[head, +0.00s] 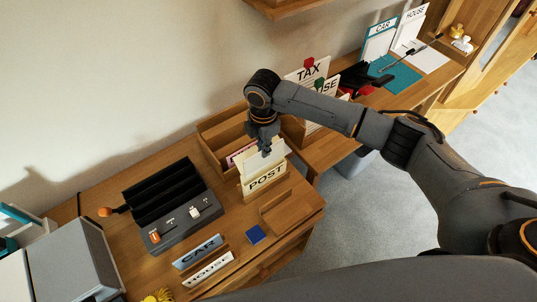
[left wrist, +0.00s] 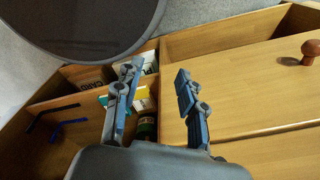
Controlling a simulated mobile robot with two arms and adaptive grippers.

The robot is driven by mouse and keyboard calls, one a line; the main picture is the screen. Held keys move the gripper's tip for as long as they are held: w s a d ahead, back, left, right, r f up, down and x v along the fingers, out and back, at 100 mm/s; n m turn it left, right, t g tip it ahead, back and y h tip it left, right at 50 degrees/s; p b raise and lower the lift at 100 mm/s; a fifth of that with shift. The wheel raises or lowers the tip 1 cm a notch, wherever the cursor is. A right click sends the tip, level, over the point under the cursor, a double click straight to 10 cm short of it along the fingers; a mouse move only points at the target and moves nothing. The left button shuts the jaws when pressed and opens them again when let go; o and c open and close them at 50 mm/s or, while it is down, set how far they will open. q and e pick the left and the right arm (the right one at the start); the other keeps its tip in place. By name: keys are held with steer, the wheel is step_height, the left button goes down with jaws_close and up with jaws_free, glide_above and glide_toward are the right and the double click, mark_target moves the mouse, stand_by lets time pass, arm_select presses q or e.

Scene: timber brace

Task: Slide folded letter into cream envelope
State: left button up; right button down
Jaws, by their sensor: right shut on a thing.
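My right gripper (head: 265,150) points down and is shut on the folded letter (head: 257,162), a white sheet standing upright just behind the wooden POST stand. A cream panel lettered POST (head: 267,178) shows at the front of that stand. I cannot clearly tell the cream envelope from this panel and the pale sheets behind it, nor how far the letter is inside anything. My left gripper (left wrist: 157,85) is open and empty in the left wrist view, over a wooden drawer. It does not show in the head view.
A wooden sorter box (head: 213,142) stands behind the POST stand. A grey slider console (head: 175,210), a blue block (head: 255,234), and CAR (head: 198,251) and HOUSE (head: 209,268) plates lie nearby. The drawer (left wrist: 90,105) below my left gripper holds hex keys (left wrist: 68,128) and small packs.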

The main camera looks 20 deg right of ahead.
steer(key=shift+w+r, duration=0.1)
steer(key=shift+r, duration=0.2)
steer(key=shift+r+p, duration=0.1)
steer(key=shift+p, duration=0.35)
steer(key=shift+f+b, duration=0.7)
steer(key=shift+f, duration=0.75)
steer(key=shift+r+p, duration=0.1)
steer(key=shift+p, duration=0.2)
steer(key=shift+p, duration=0.7)
stand_by(0.4)
